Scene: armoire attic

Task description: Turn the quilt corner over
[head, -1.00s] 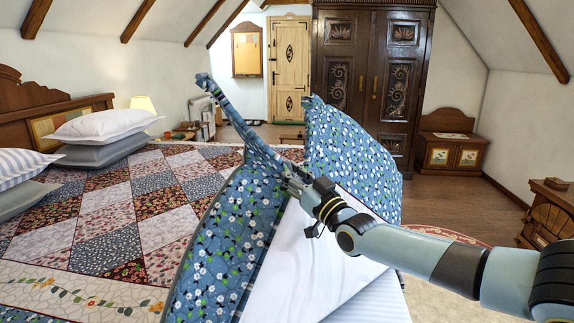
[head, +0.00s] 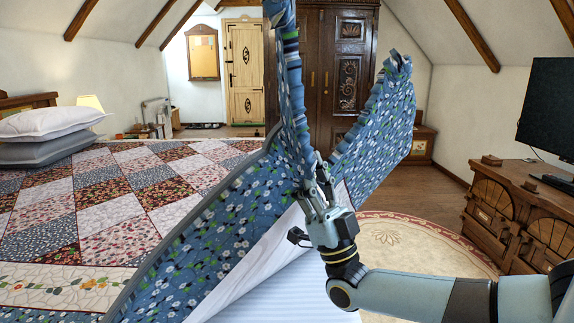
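The quilt (head: 215,245) shows its blue floral underside, lifted up from the bed's near right part. Its patchwork top (head: 110,205) lies flat across the bed to the left. My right gripper (head: 318,182) is shut on the gathered blue quilt cloth and holds it raised. One narrow fold stands up above the gripper, and another flap (head: 385,125) spreads out to its right. A white sheet (head: 265,262) and a pale striped mattress (head: 285,300) are bared beneath the lifted part. My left gripper is not in view.
Pillows (head: 45,122) are stacked at the bed's head on the left. A dark carved wardrobe (head: 345,45) stands behind the lifted cloth. A wooden cabinet (head: 515,220) with a monitor (head: 548,100) is at right. A round rug (head: 420,240) lies on open floor between.

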